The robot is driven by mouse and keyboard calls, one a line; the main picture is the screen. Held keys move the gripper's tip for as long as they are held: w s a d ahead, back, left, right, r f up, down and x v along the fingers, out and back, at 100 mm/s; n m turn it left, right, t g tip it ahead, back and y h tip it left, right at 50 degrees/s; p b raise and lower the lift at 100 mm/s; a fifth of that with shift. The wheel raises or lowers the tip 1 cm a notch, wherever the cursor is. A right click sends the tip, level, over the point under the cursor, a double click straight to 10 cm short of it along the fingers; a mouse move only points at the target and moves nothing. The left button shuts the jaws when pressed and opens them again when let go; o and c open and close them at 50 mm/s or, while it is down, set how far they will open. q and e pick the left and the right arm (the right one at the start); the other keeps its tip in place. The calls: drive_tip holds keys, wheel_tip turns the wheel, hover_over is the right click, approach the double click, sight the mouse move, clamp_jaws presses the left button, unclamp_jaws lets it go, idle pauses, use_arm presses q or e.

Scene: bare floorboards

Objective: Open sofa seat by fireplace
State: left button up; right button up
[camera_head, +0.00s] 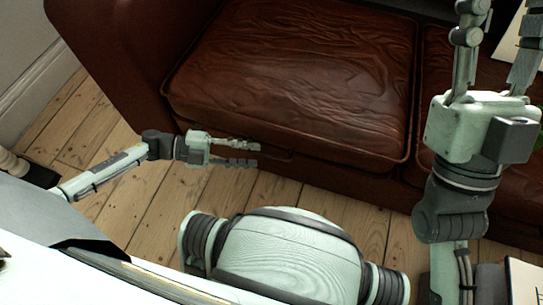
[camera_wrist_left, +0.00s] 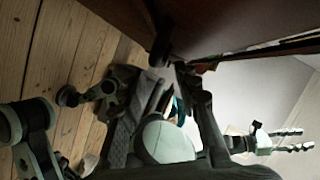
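The dark red-brown leather sofa's left seat (camera_head: 290,75) fills the upper middle of the head view. It has a wrinkled top and lies flat, looking closed. My left gripper (camera_head: 255,154) is at the seat's lower front edge, low against the sofa front. Its two fingers are apart with nothing between them; I cannot tell whether they touch the sofa. My right gripper (camera_head: 498,45) is raised large at the upper right, over the sofa's right part, fingers spread and empty. The left wrist view shows a dark brown surface (camera_wrist_left: 220,22) overhead, probably the sofa. No fireplace shows.
A second seat (camera_head: 428,100) adjoins on the right, partly behind my right arm. The sofa's armrest (camera_head: 110,50) stands at the left. Bare floorboards (camera_head: 165,205) lie between my body and the sofa. A pale wall (camera_head: 20,45) is at far left.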

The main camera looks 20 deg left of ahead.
sight(271, 156)
use_arm(q)
drive_tip(key=x, duration=0.6)
drive_tip(key=shift+w+d+f+b, duration=0.1)
drive_tip(key=shift+d+b, duration=0.05)
drive_tip(key=shift+b, duration=0.15)
drive_tip(key=shift+c, duration=0.2)
clamp_jaws()
